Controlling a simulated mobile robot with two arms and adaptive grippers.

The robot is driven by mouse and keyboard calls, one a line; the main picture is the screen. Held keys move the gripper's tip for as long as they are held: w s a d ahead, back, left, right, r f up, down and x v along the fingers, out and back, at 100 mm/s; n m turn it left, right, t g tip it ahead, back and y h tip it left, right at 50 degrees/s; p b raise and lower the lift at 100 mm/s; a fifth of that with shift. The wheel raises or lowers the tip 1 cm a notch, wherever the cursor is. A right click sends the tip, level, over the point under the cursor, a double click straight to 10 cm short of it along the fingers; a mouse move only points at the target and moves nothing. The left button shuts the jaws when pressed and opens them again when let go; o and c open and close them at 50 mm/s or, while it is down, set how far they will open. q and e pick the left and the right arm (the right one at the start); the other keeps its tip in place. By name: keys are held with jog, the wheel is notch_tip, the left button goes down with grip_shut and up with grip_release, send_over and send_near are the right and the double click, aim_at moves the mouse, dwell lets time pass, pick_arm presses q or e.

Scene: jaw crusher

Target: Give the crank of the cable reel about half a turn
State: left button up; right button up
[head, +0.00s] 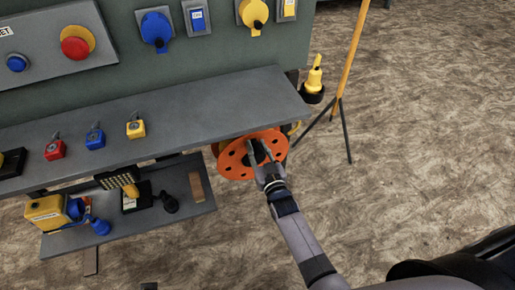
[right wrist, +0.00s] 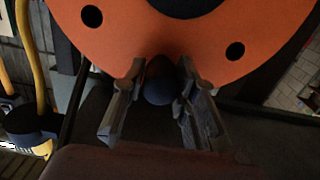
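The cable reel (head: 232,160) has an orange disc with dark holes and hangs at the right end of the bench, below its top. The disc fills the upper part of the right wrist view (right wrist: 130,35). The crank's dark, rounded handle (right wrist: 160,82) stands out from the disc near its lower edge in that view. My right gripper (head: 258,150) is in front of the disc. Its two fingers (right wrist: 160,75) lie closely on both sides of the handle and appear closed on it. The fingers partly hide the handle in the head view. My left gripper is not in view.
The grey bench top (head: 190,112) runs just above and left of the reel. A lower shelf (head: 150,222) holds a yellow-blue device (head: 55,212). A yellow plug (head: 314,78) and a tripod pole (head: 345,65) stand to the right. The floor at right is open.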

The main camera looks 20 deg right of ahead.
grip_shut()
jog(key=shift+d, duration=0.15)
dwell(0.4)
